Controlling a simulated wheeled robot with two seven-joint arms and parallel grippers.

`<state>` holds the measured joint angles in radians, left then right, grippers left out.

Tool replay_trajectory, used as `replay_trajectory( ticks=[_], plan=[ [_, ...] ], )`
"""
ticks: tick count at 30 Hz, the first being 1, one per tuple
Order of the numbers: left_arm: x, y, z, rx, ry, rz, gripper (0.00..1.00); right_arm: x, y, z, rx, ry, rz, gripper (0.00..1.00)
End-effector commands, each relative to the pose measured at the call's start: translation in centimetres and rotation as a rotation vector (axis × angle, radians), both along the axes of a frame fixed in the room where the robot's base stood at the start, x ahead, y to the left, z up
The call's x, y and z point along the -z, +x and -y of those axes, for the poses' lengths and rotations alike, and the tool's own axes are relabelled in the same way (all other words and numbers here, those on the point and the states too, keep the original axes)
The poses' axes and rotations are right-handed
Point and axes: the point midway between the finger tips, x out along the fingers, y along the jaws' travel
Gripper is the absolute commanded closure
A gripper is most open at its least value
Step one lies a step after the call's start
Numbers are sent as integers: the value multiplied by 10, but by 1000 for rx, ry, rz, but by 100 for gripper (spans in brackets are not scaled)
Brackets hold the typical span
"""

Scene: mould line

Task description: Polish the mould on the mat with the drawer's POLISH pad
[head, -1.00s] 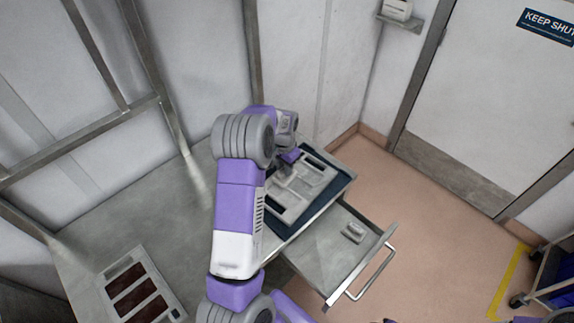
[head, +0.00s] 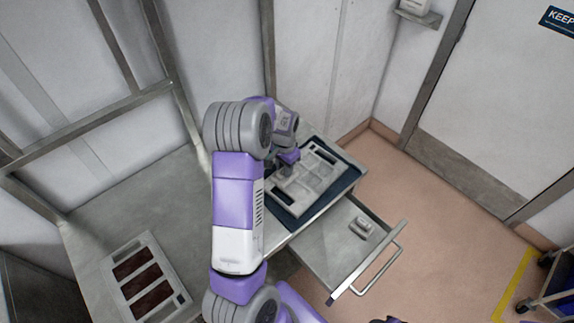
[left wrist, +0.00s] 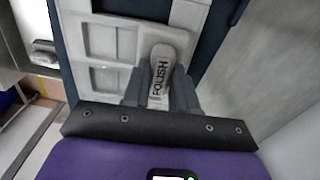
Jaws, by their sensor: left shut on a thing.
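My left gripper (head: 286,168) is shut on the POLISH pad (left wrist: 161,76), a pale pad with rounded end and black lettering, seen in the left wrist view. The gripper is over the left side of the grey mould (head: 308,180), which has several square cavities and dark slots near its ends. The pad appears at or just above the mould's face; I cannot tell whether they touch. The mould lies on the dark blue mat (head: 285,216). The drawer (head: 322,246) below stands open. My right gripper is not in view.
Another small grey pad (head: 361,228) lies in the drawer, whose handle (head: 372,268) juts over the floor. A mould with dark brown fillings (head: 160,308) lies on the bench at lower left. The bench between is bare. A wall stands close behind.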

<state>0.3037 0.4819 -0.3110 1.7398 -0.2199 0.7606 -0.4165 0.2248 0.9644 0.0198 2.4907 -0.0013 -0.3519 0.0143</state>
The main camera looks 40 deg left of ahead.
Motion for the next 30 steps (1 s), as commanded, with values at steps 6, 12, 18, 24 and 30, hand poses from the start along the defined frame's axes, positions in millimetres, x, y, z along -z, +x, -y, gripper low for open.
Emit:
replay_trajectory(
  ticks=[6, 12, 18, 24, 30],
  plan=[
    [0, 12, 0, 0, 0, -1, 97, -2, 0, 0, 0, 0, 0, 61],
    [-1, 25, 0, -1, 0, 0, 97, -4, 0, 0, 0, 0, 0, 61],
    [-2, 31, 0, -1, 0, 2, 97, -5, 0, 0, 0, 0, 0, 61],
    [-1, 42, 0, 0, 0, 2, 97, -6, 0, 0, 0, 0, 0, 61],
    [0, 55, -1, 0, 1, 2, 97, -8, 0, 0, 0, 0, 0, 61]
  ],
)
